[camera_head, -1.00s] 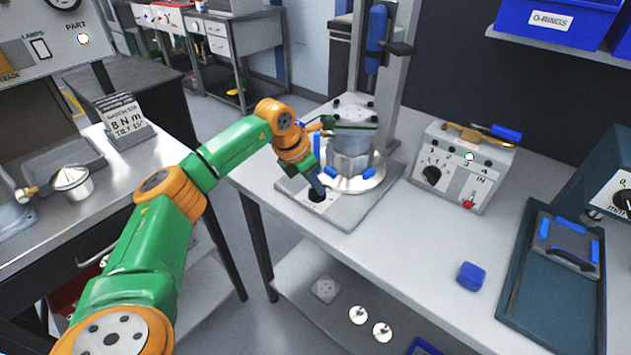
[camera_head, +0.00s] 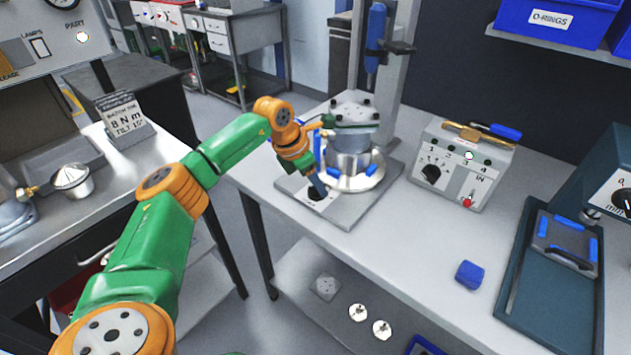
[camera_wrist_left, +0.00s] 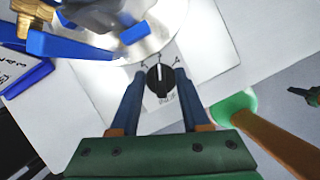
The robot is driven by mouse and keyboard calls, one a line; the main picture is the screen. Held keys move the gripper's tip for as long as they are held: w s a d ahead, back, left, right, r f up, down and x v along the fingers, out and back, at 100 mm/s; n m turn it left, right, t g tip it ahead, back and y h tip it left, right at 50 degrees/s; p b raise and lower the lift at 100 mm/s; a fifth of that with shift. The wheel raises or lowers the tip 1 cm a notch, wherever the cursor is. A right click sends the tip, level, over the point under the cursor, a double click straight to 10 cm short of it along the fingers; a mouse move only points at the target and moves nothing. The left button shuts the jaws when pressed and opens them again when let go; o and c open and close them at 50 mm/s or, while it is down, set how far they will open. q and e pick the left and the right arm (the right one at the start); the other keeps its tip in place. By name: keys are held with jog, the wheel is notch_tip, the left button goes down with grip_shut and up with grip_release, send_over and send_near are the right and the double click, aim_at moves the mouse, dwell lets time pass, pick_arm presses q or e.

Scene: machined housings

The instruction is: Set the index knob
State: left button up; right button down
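The index knob (camera_wrist_left: 160,80) is a round black knob with a white pointer line, seen in the left wrist view on a pale plate with printed marks. Its pointer points roughly up in that view. My right gripper is out of view.
A metal housing (camera_head: 349,160) with blue pads stands on the fixture close behind my gripper, under a tall column (camera_head: 396,75). A control box (camera_head: 463,165) with a dial stands to the right. A blue block (camera_head: 469,275) lies on the bench (camera_head: 420,240), with clear surface around it.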

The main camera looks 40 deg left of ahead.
pick_arm(q)
jog(key=v, duration=0.7)
jog(key=shift+b, duration=0.45)
jog(key=shift+s+f, duration=0.1)
